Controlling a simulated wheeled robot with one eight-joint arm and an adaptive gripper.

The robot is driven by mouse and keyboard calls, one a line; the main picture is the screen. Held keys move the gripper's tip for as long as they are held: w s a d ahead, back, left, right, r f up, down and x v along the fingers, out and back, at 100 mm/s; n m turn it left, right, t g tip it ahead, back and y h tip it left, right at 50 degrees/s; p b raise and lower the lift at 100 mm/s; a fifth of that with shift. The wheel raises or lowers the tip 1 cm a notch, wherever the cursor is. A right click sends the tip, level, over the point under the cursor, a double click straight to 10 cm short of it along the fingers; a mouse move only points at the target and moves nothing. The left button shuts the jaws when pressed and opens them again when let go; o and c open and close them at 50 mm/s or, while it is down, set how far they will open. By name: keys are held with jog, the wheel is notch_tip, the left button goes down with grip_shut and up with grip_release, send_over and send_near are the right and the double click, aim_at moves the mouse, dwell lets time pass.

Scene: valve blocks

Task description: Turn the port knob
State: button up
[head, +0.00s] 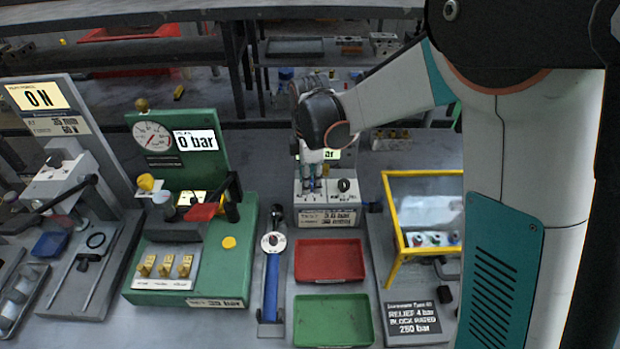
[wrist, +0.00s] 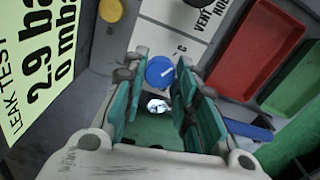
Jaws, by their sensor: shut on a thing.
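The port knob appears to be the round blue knob with a white mark (wrist: 160,72) in the wrist view. It sits on the pale panel of the leak test unit, between the tips of my gripper (wrist: 162,60). My gripper's teal-padded fingers are shut on it, one on each side. A small shiny silver part (wrist: 157,105) shows between the fingers below it. In the head view my gripper (head: 311,172) points down onto the leak test unit (head: 330,217). My wrist and fingers hide the knob there, and partly hide the unit's yellow display (head: 331,155).
A black knob (head: 343,185) sits right of my gripper on the same unit. A red tray (head: 329,260) and a green tray (head: 332,320) lie in front. A green pressure stand (head: 250,240) is farther left.

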jog(key=shift+m, duration=0.4)
jog(key=m+p, duration=0.1)
jog(key=m, duration=1)
jog(key=shift+m+p, duration=0.3)
jog(key=shift+m, duration=0.1)
jog(key=m, duration=1.1)
jog(key=shift+p, duration=0.3)
jog(key=shift+m, duration=0.3)
jog(key=o, duration=1.1)
